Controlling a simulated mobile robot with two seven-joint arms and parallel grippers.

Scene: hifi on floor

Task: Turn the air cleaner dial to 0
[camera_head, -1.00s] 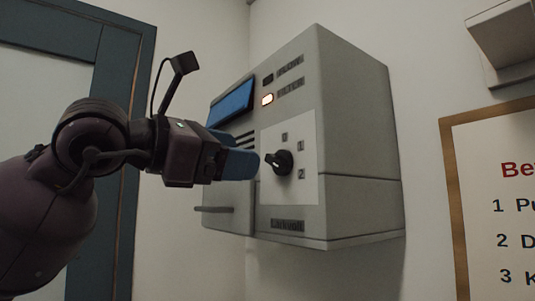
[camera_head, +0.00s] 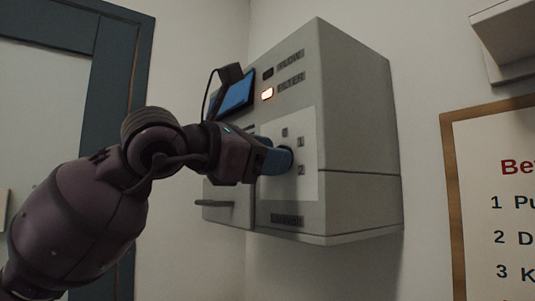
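The air cleaner (camera_head: 355,130) is a pale grey box on the wall in the middle of the view. Its dark round dial (camera_head: 289,156) sits on a light square panel with the marks 0 (camera_head: 284,132), 1 (camera_head: 300,142) and 2 (camera_head: 301,170) around it. My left gripper (camera_head: 276,158) has its blue fingertips at the dial, covering most of it. The dial's pointer is hidden, and I cannot tell whether the fingers are closed on the knob. My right gripper is not in view.
A handle (camera_head: 215,203) sticks out at lower left. A framed notice (camera_head: 500,200) hangs at right. A dark blue door frame (camera_head: 120,60) stands at left.

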